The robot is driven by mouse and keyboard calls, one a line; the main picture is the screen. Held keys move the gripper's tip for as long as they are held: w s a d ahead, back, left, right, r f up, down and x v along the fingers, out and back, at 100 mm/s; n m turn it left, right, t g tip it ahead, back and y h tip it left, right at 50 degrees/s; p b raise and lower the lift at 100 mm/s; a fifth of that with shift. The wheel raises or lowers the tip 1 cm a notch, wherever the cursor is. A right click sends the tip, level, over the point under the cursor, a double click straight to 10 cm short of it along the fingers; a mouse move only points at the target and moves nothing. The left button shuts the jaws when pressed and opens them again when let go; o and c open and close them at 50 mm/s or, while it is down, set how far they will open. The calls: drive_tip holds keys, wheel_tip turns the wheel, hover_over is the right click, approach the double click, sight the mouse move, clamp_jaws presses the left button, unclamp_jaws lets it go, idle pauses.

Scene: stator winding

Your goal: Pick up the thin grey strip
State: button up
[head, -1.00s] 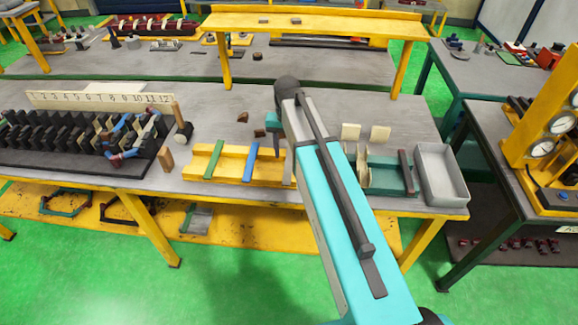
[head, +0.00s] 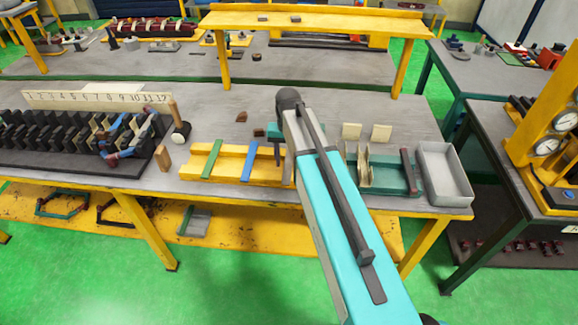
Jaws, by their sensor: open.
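A yellow tray (head: 195,163) lies on the grey workbench with a green strip (head: 212,158) and a blue strip (head: 249,160) across it. A thin grey strip (head: 287,173) shows at the tray's right end, mostly hidden by my arm. My gripper (head: 277,155) is over the right part of the tray, just left of the grey strip. Its jaws are open and largely hidden behind my arm, with one dark finger pointing down. I cannot tell whether it touches the strip.
A green fixture (head: 392,178) and an empty grey bin (head: 445,175) stand to the right. Small brown pieces (head: 241,117) lie behind the tray.

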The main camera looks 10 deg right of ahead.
idle(0.5)
clamp_jaws()
drive_tip(key=shift+r, duration=0.15)
